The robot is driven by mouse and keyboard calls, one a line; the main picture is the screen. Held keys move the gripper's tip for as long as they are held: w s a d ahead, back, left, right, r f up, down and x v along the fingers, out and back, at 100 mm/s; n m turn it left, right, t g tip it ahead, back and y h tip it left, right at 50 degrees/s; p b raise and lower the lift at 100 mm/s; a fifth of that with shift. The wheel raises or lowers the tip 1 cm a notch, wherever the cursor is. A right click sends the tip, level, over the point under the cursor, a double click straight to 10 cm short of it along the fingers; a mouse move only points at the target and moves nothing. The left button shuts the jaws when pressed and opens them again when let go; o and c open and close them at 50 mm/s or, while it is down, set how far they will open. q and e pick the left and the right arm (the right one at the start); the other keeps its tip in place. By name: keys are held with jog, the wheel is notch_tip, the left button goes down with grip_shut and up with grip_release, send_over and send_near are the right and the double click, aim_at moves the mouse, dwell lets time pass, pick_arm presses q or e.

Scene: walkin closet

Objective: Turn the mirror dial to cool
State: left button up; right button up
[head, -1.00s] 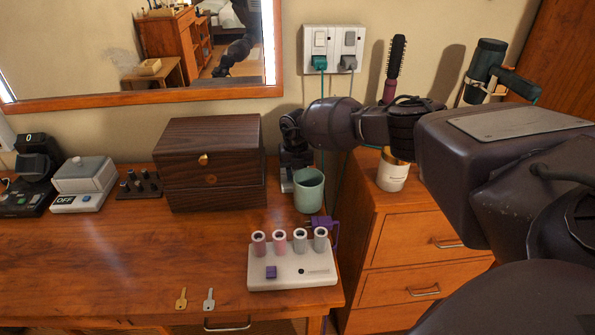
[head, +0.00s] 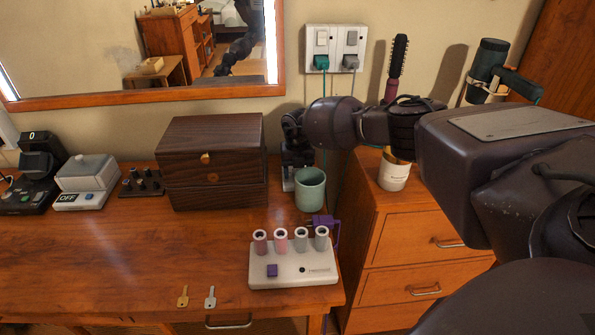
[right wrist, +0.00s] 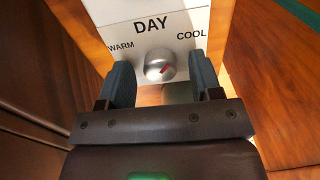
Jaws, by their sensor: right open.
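The panel reads DAY above, WARM at left and COOL at right. In the head view my right gripper (head: 293,150) is beside the brown box, and the dial is hidden. My left gripper is not in view.
The brown wooden box (head: 210,165) stands close left of my right gripper. A green mug (head: 310,190) stands just in front of it. The middle left desktop is clear.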

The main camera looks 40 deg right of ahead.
jog(key=shift+r, duration=0.55)
notch_tip(320, 180, up, 5)
jog(key=shift+f+p, duration=0.2)
jog(key=shift+p, duration=0.5)
notch_tip(320, 180, up, 5)
jog(key=shift+r+p, duration=0.1)
jog(key=shift+p, duration=0.35)
